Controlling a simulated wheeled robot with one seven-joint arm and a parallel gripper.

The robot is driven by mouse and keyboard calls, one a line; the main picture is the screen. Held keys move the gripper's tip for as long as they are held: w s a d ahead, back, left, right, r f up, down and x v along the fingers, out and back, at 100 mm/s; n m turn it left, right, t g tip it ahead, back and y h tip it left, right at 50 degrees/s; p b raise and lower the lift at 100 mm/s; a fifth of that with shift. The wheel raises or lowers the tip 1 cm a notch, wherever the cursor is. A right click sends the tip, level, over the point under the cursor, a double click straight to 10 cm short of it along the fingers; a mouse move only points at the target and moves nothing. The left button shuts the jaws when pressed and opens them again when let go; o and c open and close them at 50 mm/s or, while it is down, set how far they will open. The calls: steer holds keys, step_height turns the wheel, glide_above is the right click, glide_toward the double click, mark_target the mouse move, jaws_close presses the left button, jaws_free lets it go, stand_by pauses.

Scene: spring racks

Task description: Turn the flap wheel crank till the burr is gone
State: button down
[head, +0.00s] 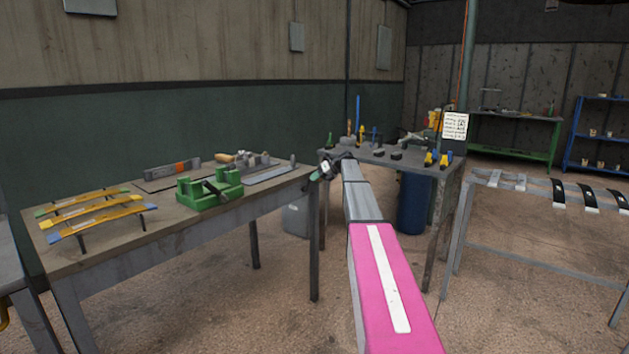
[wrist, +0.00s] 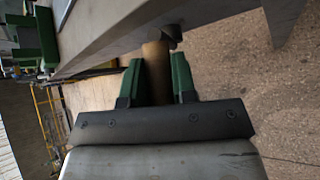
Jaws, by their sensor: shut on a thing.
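My gripper (head: 322,171) is at the right end of the near workbench (head: 150,240), at the end of my outstretched arm. In the wrist view my gripper (wrist: 158,82) has its green fingers closed on both sides of a brown round crank handle (wrist: 156,66). The handle joins a grey metal piece (wrist: 170,32) by the bench edge. In the head view the handle is too small and covered to make out. I cannot make out the flap wheel or the burr in either view.
A green clamp fixture (head: 210,189) and several curved leaf springs (head: 85,207) lie on the near bench. A second bench (head: 385,160) with small tools stands behind my gripper, a blue barrel (head: 412,203) below it. A rack (head: 540,186) with springs stands right.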

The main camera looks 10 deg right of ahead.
steer(key=d+f+m+y, duration=0.1)
steer(key=f+m+g+y, duration=0.1)
steer(key=y, duration=0.1)
steer(key=shift+w+d+g, duration=0.3)
steer(key=shift+w+d, duration=0.05)
stand_by(0.4)
steer(key=shift+s, duration=0.1)
steer(key=c, duration=0.9)
jaws_free()
steer(key=shift+w, duration=0.3)
steer(key=shift+r, duration=0.1)
